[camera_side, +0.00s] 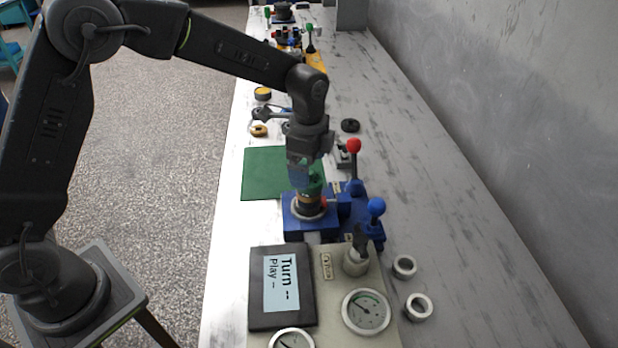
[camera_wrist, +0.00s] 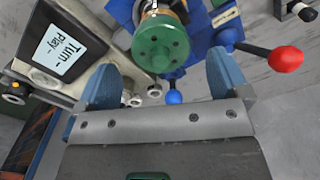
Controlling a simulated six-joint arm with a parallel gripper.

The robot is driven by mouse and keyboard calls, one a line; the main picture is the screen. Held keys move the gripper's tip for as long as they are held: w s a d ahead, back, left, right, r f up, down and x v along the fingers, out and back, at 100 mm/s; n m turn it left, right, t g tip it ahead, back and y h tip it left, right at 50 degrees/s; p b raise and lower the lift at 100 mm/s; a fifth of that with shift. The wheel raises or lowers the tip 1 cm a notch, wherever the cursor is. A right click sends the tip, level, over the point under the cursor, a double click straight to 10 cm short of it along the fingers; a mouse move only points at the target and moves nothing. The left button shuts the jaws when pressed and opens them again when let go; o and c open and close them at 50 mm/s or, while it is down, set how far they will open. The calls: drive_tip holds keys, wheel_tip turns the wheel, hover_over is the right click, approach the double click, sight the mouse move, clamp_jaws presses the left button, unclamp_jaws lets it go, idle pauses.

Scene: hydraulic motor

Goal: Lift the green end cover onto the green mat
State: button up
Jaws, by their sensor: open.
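The green end cover (camera_wrist: 160,45) is a round disc with several bolt holes, seen face-on in the wrist view on the end of the motor. In the side view, a green part of it (camera_side: 317,184) shows beside my gripper, which hides the rest. My gripper (camera_side: 299,178) points down over the motor. In the wrist view its two blue fingers (camera_wrist: 163,72) stand wide apart, with the cover between and beyond their tips. I cannot tell whether they touch it. The green mat (camera_side: 262,175) lies flat and bare on the table, just behind the motor's blue fixture.
The blue fixture (camera_side: 295,222) holds the motor. A red-knobbed lever (camera_side: 354,146) and a blue-knobbed lever (camera_side: 376,207) stand close on the right. A gauge panel with a display (camera_side: 281,285) is in front. Loose rings (camera_side: 404,267) lie at right. Tools lie beyond the mat.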

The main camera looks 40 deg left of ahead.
sight(316, 178)
drive_tip(key=shift+f, duration=1.4)
drive_tip(key=shift+c, duration=0.3)
drive_tip(key=c, duration=1.1)
